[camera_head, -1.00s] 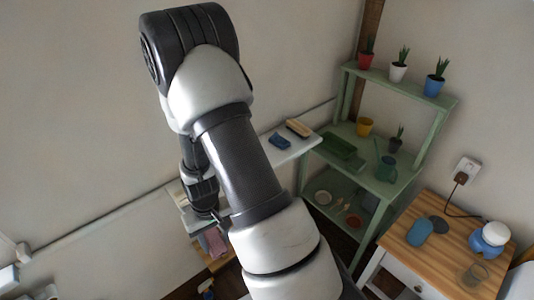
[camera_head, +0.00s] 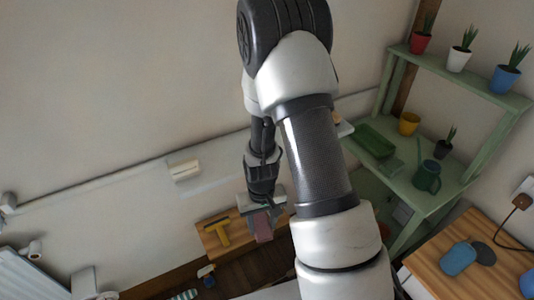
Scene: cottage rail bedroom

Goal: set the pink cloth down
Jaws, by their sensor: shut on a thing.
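My gripper (camera_head: 262,210) is at the lower middle of the head view, pointing down at the end of my arm. It is shut on the pink cloth (camera_head: 263,229), which hangs below the hand as a small dusky pink patch. The fingers are small and partly hidden, so their exact hold on the cloth is unclear. The cloth appears in front of the right part of a low wooden surface (camera_head: 210,247); I cannot tell whether it touches it.
A green shelf unit (camera_head: 450,185) with pots stands right, and a wooden-topped table (camera_head: 468,250) holds a blue object (camera_head: 457,259). A radiator (camera_head: 30,275) is at lower left.

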